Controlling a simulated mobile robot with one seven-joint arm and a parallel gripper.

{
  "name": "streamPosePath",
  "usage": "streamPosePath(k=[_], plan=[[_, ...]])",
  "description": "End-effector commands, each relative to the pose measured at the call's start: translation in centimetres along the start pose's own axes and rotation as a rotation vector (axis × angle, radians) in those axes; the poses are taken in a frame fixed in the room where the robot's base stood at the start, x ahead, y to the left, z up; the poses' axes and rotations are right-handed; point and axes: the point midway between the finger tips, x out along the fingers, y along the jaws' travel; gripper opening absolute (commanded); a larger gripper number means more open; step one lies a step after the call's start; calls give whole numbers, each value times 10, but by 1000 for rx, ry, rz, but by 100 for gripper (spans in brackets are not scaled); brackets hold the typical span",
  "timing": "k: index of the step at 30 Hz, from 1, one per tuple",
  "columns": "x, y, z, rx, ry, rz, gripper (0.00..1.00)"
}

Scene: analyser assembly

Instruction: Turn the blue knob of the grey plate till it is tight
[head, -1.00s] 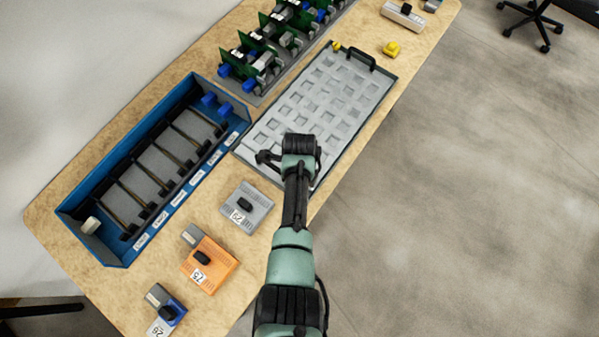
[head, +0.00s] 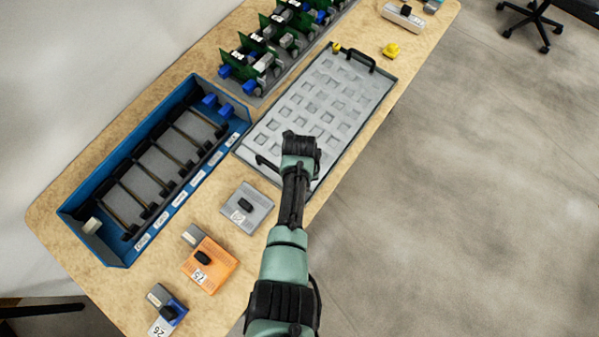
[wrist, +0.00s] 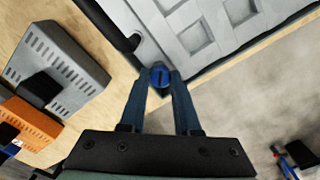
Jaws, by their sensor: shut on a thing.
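The grey plate (head: 318,98) lies on the wooden table, with rows of square recesses and a black handle at each short end. In the wrist view, its near corner (wrist: 158,47) shows at the top. The blue knob (wrist: 159,75) sits at that corner and has a dark slot across its top. My gripper (wrist: 160,82) is shut on the knob, with one finger on each side of it. In the head view, my own wrist hides the knob and the fingertips.
A grey module (head: 247,209) and an orange module (head: 210,264) lie left of my arm. A blue divided bin (head: 72,213) stands further left. A yellow piece (head: 391,50) lies beyond the plate's far end. Open floor is to the right.

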Motion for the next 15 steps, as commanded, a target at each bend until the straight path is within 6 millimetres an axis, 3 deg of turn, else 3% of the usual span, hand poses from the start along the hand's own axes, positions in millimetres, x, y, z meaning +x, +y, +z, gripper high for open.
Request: streamPosePath(k=[1,15], plan=[[-6,0,7,32,-15,-1,0],[-5,1,7,261,-15,2,0]])
